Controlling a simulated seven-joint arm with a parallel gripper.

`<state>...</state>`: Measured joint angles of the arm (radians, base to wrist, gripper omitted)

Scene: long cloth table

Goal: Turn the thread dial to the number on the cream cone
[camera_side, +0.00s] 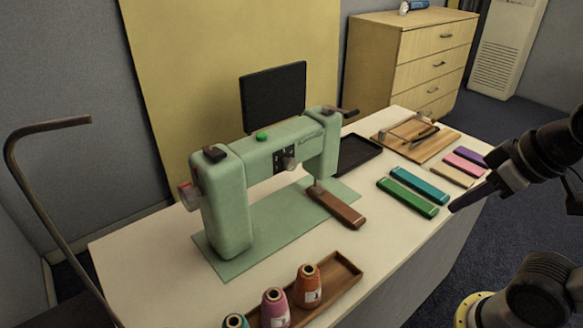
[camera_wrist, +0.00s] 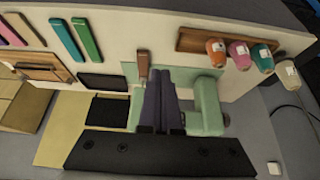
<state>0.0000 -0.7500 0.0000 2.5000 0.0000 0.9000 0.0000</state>
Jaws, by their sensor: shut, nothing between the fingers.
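The green sewing machine (camera_side: 228,205) stands on the table. A silver knob (camera_side: 289,163) on a dark panel on its front looks like the thread dial; its setting is too small to read. The machine also shows in the wrist view (camera_wrist: 208,100), where my fingers cover part of it and I cannot make out the dial. My gripper (camera_side: 453,208) is shut and empty, right of the machine, near the table's front edge, apart from the dial.
A brown bar (camera_side: 337,207) lies before the machine. Green (camera_side: 407,198) and teal (camera_side: 420,186) bars lie near my gripper. A black tray (camera_side: 357,152) sits behind.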

